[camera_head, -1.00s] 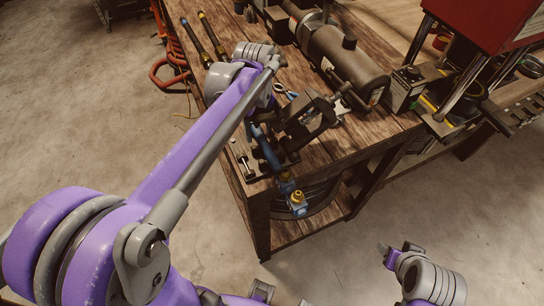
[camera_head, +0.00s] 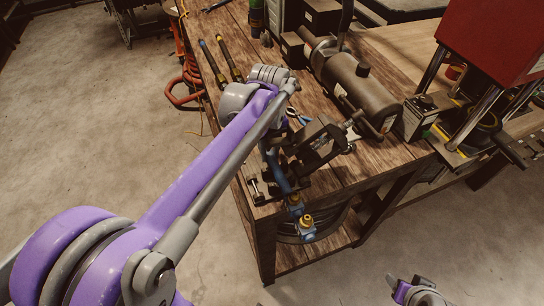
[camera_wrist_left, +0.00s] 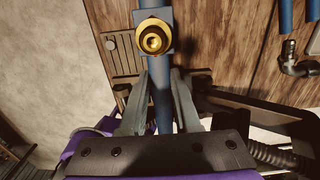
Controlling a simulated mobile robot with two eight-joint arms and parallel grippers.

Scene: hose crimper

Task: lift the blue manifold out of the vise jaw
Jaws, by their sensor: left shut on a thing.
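The blue manifold (camera_head: 279,175) is a blue pipe at the near corner of the workbench, beside the dark vise (camera_head: 318,145). Its brass fittings show at its near end, past the bench edge. My left gripper (camera_head: 270,150) is at the manifold, largely hidden by my forearm in the head view. In the left wrist view the blue pipe (camera_wrist_left: 161,95) runs between the two grey fingers, which are shut on it, with a brass fitting in front of them. How the manifold sits in the jaw is hidden. My right gripper (camera_head: 400,287) is at the bottom edge, away from the bench; its jaws are unclear.
The wooden workbench (camera_head: 385,158) carries a large dark cylinder machine (camera_head: 350,80) behind the vise. A red machine (camera_head: 490,40) stands at the right.

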